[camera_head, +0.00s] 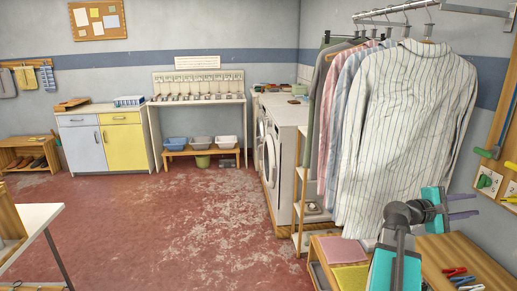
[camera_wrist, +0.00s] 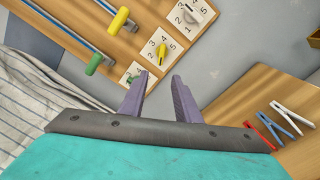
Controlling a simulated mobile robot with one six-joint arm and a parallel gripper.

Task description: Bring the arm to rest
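My arm (camera_head: 400,225) stands at the lower right of the head view, in front of the hanging striped shirts and over a wooden table. My gripper (camera_head: 463,205) points right, toward the wooden control board on the right wall. In the wrist view its two purple fingers (camera_wrist: 160,84) stand apart with nothing between them. Beyond them is the wooden board (camera_wrist: 140,42) with a green slider handle (camera_wrist: 94,64), a yellow slider handle (camera_wrist: 118,20) and numbered dial plates (camera_wrist: 162,47). The left finger covers part of the lowest dial plate. I see no contact with the board.
Striped shirts (camera_head: 405,120) hang from a rail close beside my arm. Red, blue and white clothes pegs (camera_wrist: 285,119) lie on the wooden table (camera_wrist: 235,105). White washing machines (camera_head: 285,140) stand farther back. The red floor (camera_head: 190,230) at the middle left is open.

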